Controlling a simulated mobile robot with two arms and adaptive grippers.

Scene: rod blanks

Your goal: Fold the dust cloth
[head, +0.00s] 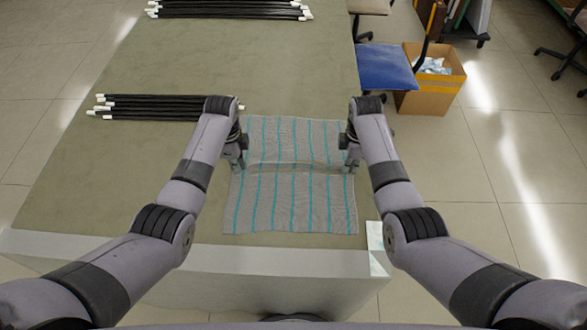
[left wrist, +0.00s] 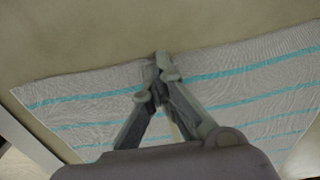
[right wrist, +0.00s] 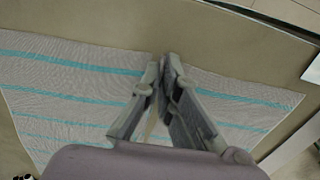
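The dust cloth (head: 290,200) is grey with teal stripes and lies spread on the table, with a raised crease running across its middle between my grippers. My left gripper (head: 241,166) is at the middle of the cloth's left edge. In the left wrist view its fingertips (left wrist: 160,62) are closed together on the cloth's edge. My right gripper (head: 351,166) is at the middle of the right edge. In the right wrist view its fingertips (right wrist: 166,62) are also closed together on the edge. The pinched fabric itself is mostly hidden by the fingers.
The green-topped table (head: 130,180) has free room left of the cloth. Black rods with white ends (head: 150,106) lie beyond my left forearm, and more rods (head: 230,9) lie at the far end. A blue chair (head: 386,68) and a cardboard box (head: 430,95) stand right of the table.

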